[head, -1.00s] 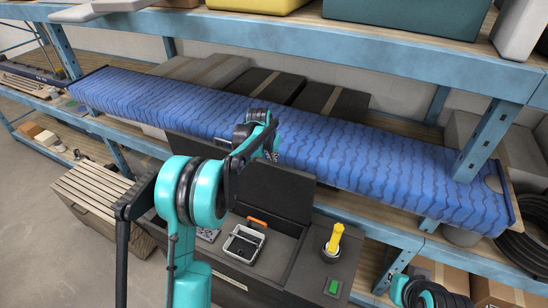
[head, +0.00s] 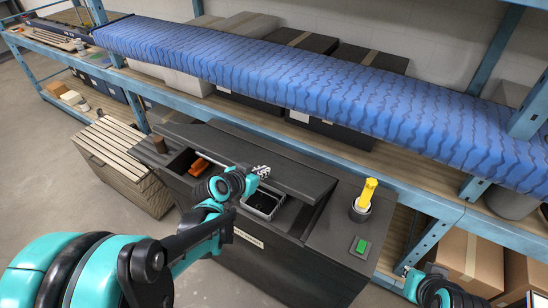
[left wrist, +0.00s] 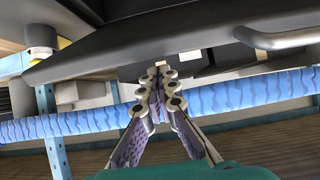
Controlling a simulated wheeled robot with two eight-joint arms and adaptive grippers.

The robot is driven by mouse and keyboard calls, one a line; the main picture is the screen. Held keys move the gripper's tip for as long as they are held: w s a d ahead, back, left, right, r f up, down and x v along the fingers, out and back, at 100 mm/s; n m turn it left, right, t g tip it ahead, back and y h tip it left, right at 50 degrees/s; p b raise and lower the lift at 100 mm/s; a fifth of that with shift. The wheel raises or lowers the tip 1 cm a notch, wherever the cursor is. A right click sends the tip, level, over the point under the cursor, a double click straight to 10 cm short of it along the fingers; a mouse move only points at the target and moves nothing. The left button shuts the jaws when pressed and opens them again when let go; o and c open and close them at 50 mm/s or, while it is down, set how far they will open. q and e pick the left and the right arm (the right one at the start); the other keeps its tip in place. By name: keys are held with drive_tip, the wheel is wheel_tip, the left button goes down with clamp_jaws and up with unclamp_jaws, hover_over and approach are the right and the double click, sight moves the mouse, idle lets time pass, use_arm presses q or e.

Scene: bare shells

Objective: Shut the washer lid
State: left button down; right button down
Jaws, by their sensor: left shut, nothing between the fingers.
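The washer (head: 290,262) is a dark grey cabinet with an open basin in its top. Its dark lid (head: 285,172) is hinged along the back and now leans low over the basin, tilted, with a gap at the front. A grey tray (head: 262,204) and an orange item (head: 199,166) show in that gap. My left gripper (head: 262,171) is shut and empty at the lid's front edge; I cannot tell whether it touches. In the left wrist view its fingers (left wrist: 160,68) are closed together, with a dark panel beyond. My right gripper is not in view; only part of that arm shows.
A yellow-handled item (head: 366,194) and a green button (head: 360,246) are on the washer's right top. A blue patterned roll (head: 300,75) lies along the shelf behind. A slatted wooden crate (head: 120,165) stands to the left.

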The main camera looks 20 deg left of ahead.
use_arm(q)
drive_tip(key=shift+s+a+f+b, duration=0.15)
drive_tip(key=shift+s+f+b, duration=1.2)
drive_tip(key=shift+f+b, duration=1.85)
drive_tip(key=shift+s+a+f+b, duration=0.15)
drive_tip(key=shift+s+f+b, duration=1.2)
drive_tip(key=shift+f+b, duration=1.8)
drive_tip(key=shift+s+a+f+b, duration=0.15)
drive_tip(key=shift+s+f+b, duration=1.6)
drive_tip(key=shift+f, duration=2.5)
drive_tip(key=shift+w+b, duration=0.4)
drive_tip(key=shift+w, duration=0.15)
drive_tip(key=shift+a, duration=0.1)
drive_tip(key=shift+w, duration=0.1)
